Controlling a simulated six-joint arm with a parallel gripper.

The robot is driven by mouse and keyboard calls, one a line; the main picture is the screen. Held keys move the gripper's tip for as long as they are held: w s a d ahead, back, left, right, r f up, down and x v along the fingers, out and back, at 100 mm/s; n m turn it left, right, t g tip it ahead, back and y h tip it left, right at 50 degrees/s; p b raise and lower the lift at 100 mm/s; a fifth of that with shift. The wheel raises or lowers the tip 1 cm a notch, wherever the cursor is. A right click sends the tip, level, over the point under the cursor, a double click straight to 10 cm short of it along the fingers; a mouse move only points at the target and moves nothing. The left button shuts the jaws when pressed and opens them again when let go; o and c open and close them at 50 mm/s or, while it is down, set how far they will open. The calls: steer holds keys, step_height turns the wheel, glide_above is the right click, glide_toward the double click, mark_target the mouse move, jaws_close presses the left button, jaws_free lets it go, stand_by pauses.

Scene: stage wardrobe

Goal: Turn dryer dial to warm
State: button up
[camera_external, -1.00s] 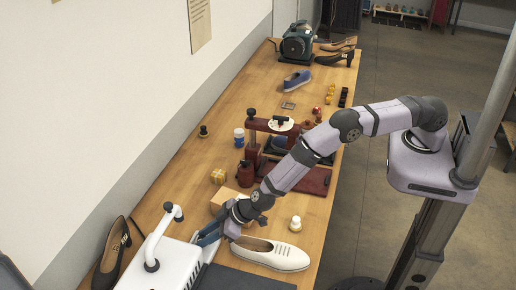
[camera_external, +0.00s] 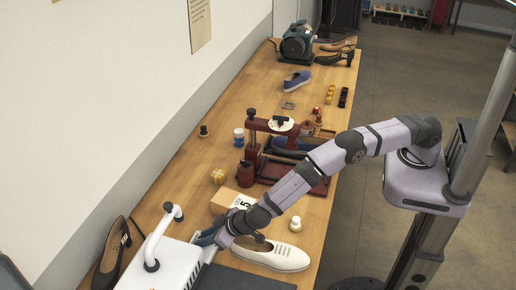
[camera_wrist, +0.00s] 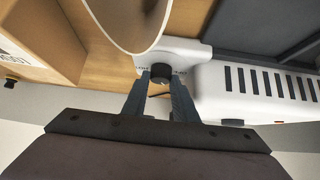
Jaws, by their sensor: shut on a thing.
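The dryer (camera_external: 172,264) is a white box with a bent white pipe on top, at the near end of the bench. In the wrist view its white body (camera_wrist: 262,82) has dark vent slots, and a black round dial (camera_wrist: 160,72) sits on its end face. My gripper (camera_wrist: 160,80) has its two fingers on either side of the dial, shut on it. In the external view my gripper (camera_external: 212,238) is at the dryer's far end, and the dial is hidden there. The markings around the dial are too small to read.
A cream shoe (camera_external: 270,254) lies right beside my gripper, and a cardboard box (camera_external: 232,200) stands just behind. A black heeled shoe (camera_external: 112,254) is left of the dryer. A dark mat (camera_external: 240,279) lies in front. A red press (camera_external: 254,150) stands farther back.

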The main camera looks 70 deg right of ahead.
steer(key=shift+w+a+r+m+h+b, duration=0.2)
steer(key=shift+m+h+b, duration=0.45)
steer(key=shift+b, duration=1.45)
steer(key=shift+w+r+m+b, duration=0.1)
steer(key=shift+r+m+b, duration=0.2)
steer(key=shift+b, duration=0.15)
steer(key=o, duration=1)
steer(key=shift+d, duration=0.1)
steer(key=shift+o, duration=0.2)
steer(key=shift+f, duration=0.2)
steer(key=shift+s+f, duration=0.2)
steer(key=shift+s, duration=0.05)
steer(key=p, duration=0.2)
steer(key=n+p, duration=0.1)
steer(key=p, duration=0.1)
steer(key=shift+s+r+y, duration=0.1)
steer(key=shift+r+y, duration=0.15)
steer(key=shift+y, duration=0.1)
steer(key=shift+n+p, duration=0.25)
steer(key=shift+p, duration=0.5)
